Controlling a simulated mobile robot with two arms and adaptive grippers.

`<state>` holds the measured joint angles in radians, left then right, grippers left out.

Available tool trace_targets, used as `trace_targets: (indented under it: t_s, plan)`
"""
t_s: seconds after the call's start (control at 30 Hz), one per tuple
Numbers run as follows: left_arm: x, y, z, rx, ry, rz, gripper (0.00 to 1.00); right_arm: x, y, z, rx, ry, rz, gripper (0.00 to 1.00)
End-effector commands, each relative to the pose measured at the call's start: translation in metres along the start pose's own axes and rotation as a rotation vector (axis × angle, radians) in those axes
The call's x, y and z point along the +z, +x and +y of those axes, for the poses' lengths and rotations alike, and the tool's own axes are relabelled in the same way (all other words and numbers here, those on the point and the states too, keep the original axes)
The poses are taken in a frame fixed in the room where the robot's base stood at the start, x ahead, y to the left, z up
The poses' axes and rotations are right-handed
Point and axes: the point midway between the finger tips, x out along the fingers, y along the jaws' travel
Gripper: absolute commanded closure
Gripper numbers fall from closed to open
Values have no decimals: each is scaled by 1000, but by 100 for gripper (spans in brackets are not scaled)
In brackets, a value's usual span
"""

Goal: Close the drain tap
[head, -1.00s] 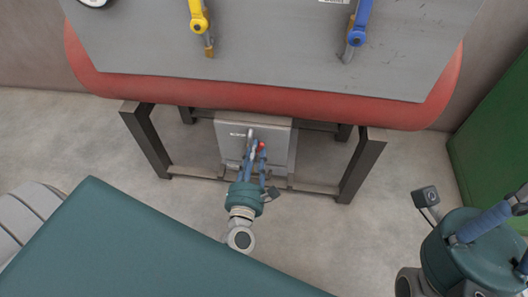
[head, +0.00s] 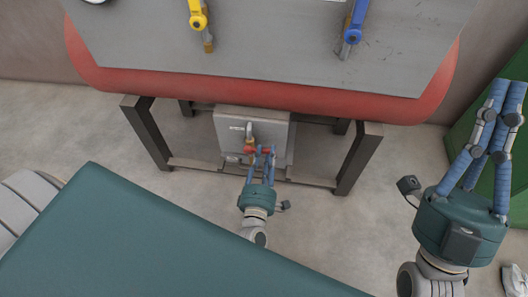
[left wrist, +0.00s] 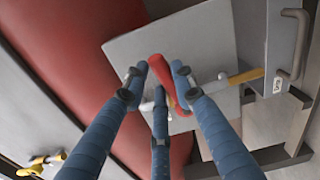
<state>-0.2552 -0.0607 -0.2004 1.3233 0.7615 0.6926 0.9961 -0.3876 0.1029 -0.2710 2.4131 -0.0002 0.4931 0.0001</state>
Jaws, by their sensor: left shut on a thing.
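In the head view the lever lies roughly sideways. My left gripper (head: 263,150) is shut on the lever.
The red tank (head: 270,96) overhangs the grey box (head: 277,134). Dark frame legs (head: 358,160) stand either side of it. A yellow valve handle (head: 198,19) and a blue one (head: 354,30) are above. A green surface (head: 465,140) is at the right. Open floor (head: 320,215) lies in front.

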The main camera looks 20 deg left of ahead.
Motion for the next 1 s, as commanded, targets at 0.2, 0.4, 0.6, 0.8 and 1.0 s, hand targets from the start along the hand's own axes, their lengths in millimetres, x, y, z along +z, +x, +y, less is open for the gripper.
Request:
trace_targets:
  t_s: [0.2, 0.4, 0.6, 0.8, 1.0]
  plan:
    - [0, -1, -9, -2, 116, 1, 100, 1, 0, 0, 0, 0, -3, 100]
    - [0, -1, -13, -3, 175, 0, 100, 1, 0, 0, 0, 0, -4, 100]
    - [0, -1, -14, -3, 196, 0, 100, 1, 0, 0, 0, 0, -4, 100]
    - [0, -1, -14, -4, 198, -1, 100, 1, 0, 0, 0, 0, -4, 100]
    - [0, -1, -15, -4, 198, -1, 62, 1, 0, 0, 0, 0, -4, 100]
